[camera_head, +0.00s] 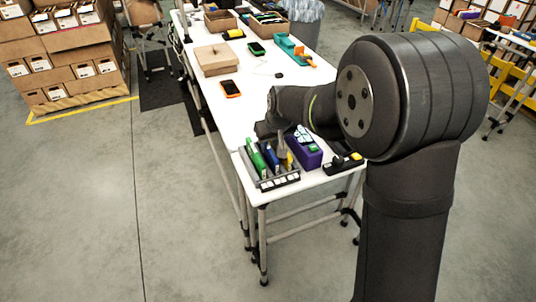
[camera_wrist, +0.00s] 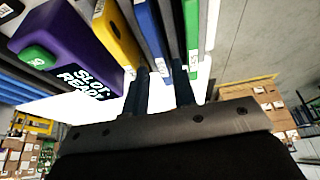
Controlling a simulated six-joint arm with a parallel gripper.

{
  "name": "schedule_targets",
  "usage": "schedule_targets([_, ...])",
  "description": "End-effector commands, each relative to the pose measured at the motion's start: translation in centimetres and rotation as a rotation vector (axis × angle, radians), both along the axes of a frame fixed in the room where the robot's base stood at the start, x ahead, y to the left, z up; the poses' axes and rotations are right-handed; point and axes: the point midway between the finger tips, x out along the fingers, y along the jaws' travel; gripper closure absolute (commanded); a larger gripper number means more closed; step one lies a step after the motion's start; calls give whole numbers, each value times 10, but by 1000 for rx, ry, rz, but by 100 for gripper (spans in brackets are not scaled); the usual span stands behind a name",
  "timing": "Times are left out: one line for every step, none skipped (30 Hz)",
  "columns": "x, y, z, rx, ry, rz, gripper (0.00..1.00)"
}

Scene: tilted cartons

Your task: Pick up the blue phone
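The blue phone (camera_head: 271,158) stands tilted in a grey rack (camera_head: 280,183) at the near end of the table, between a green phone (camera_head: 256,160) and a yellow one (camera_head: 290,161). In the wrist view, the blue phone (camera_wrist: 149,35) is just beyond my fingertips, its labelled end roughly in line with the gap between them. My gripper (camera_wrist: 161,68) is open, with a clear gap between its two fingers. In the head view, my gripper (camera_head: 283,135) comes down over the back of the rack, partly hidden by my arm. I cannot tell whether a finger touches the phone.
A purple box (camera_head: 304,153) stands right of the rack, close to the yellow phone. A black tray with a yellow item (camera_head: 345,163) is farther right. The table's middle is mostly clear.

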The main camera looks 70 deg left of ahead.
Motion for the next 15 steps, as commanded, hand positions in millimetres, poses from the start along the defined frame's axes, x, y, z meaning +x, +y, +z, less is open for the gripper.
schedule_targets([0, 1, -3, -1, 0, 0, 75])
schedule_targets([0, 2, -4, 0, 0, 0, 75])
schedule_targets([0, 3, -5, 0, 0, 0, 75])
schedule_targets([0, 4, -7, 0, 0, 0, 75])
schedule_targets([0, 5, -10, 0, 0, 0, 75])
schedule_targets([0, 8, -14, 0, 0, 0, 75])
schedule_targets([0, 10, -19, -2, 0, 0, 75])
schedule_targets([0, 12, -22, -2, 0, 0, 75])
schedule_targets([1, 15, -28, -3, 1, 0, 75])
schedule_targets([1, 17, -31, -3, 1, 0, 75])
schedule_targets([1, 18, -35, -2, 0, 0, 75])
schedule_targets([1, 21, -39, -1, 0, 0, 75])
schedule_targets([1, 22, -42, -1, -1, 0, 75])
schedule_targets([1, 23, -45, -1, -1, 0, 75])
schedule_targets([1, 24, -47, 0, -1, 0, 75])
